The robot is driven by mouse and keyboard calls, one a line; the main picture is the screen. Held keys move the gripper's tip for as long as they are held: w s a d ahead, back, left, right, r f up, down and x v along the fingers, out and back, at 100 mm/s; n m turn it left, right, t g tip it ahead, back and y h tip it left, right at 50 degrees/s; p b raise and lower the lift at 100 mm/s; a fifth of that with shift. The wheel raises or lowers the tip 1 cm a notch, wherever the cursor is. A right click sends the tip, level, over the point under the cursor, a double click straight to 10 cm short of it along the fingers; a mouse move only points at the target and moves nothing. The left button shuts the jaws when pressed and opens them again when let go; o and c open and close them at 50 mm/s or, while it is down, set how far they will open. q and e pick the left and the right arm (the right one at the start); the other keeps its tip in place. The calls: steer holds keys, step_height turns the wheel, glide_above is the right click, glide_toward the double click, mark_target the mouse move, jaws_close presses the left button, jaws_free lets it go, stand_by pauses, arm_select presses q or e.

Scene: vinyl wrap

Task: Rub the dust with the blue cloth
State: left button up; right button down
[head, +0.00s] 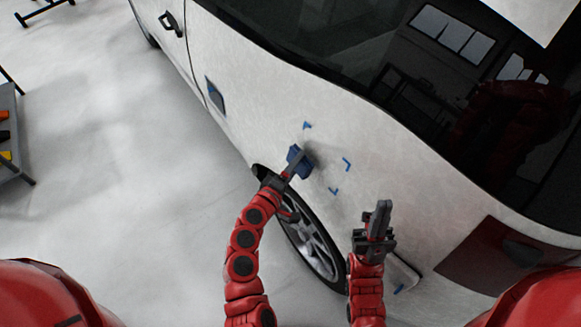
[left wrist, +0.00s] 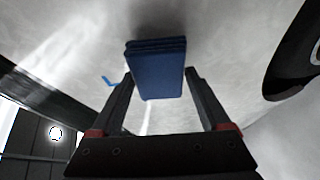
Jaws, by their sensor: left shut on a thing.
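The folded blue cloth (head: 300,159) is gripped at the tips of my left gripper (head: 291,172), up against the white car panel above the rear wheel. In the left wrist view, the cloth (left wrist: 157,70) sits between the two fingers, close to the panel; whether it touches cannot be told. A faint grey dust patch (head: 325,158) shows on the panel, just right of the cloth, among blue corner marks (head: 347,163). Part of it may be hidden by the cloth and gripper. My right gripper (head: 381,212) is empty, its fingers close together, lower right of the marks.
The white car body (head: 260,100) fills the middle, with a dark window (head: 400,80) above and the rear wheel (head: 312,243) below. A tail light (head: 490,255) is at the right. The floor (head: 110,150) at the left is mostly clear, with a cart (head: 12,150) at the far left edge.

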mark_target(310, 173)
arm_select(q)
steer(key=shift+w+d+f, duration=0.25)
steer(key=shift+w+d, duration=0.35)
steer(key=shift+d, duration=0.2)
stand_by(0.7)
steer(key=shift+s+d, duration=0.55)
steer(key=shift+s, duration=0.25)
steer(key=shift+s+d, duration=0.5)
steer(key=shift+s, duration=0.3)
steer(key=shift+d+b, duration=0.15)
steer(key=shift+b, duration=0.2)
steer(key=shift+w+a+b, duration=0.55)
steer(key=shift+w+a, duration=0.35)
steer(key=shift+w, duration=0.25)
steer(key=shift+w+a, duration=0.3)
steer(key=shift+w, duration=0.15)
